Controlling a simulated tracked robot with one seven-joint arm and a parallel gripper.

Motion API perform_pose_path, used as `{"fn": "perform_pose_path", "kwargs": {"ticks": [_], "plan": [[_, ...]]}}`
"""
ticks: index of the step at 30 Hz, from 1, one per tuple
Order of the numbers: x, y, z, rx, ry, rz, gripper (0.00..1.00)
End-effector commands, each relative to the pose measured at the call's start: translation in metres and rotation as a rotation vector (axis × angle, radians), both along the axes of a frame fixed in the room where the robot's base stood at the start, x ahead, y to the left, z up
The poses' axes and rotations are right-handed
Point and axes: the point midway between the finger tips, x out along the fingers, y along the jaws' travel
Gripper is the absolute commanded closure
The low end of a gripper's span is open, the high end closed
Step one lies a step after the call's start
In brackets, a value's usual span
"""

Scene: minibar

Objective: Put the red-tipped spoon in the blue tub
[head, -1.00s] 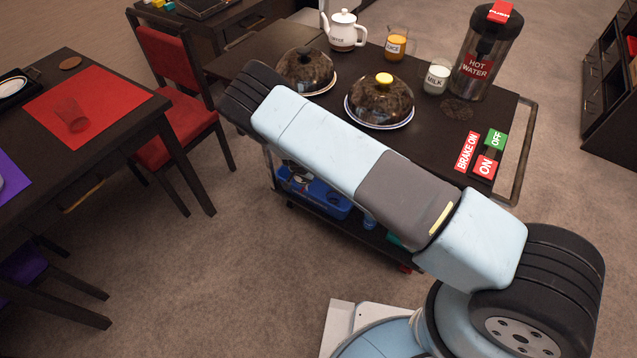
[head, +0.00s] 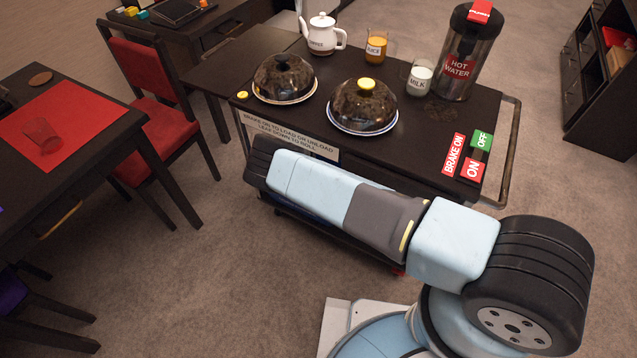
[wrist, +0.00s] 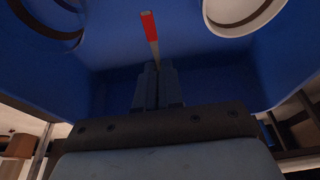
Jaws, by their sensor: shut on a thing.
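In the wrist view, my gripper (wrist: 153,70) is shut on the red-tipped spoon (wrist: 149,27). The spoon is a thin strip, with its red part beyond the fingertips. The blue tub (wrist: 105,85) fills most of the view behind and around the fingers. I cannot tell whether the spoon touches it. In the head view, my arm covers the gripper, the spoon and nearly all of the lower shelf where the tub stands.
The dark cart (head: 420,140) carries two domed plates (head: 362,105), a teapot (head: 322,35), juice (head: 376,48), milk (head: 420,78) and a hot water dispenser (head: 466,55). A red chair (head: 150,95) and table (head: 75,150) stand left. Carpet between is clear.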

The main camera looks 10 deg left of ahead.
Motion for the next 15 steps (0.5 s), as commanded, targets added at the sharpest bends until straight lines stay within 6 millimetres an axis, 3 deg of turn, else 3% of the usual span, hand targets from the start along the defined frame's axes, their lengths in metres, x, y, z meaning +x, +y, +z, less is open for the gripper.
{"fn": "perform_pose_path", "kwargs": {"ticks": [9,15], "plan": [[0.026,-0.008,-0.036,-0.001,0.001,0.002,1.0],[0.036,-0.01,-0.045,0.0,0.0,0.0,1.0]]}}
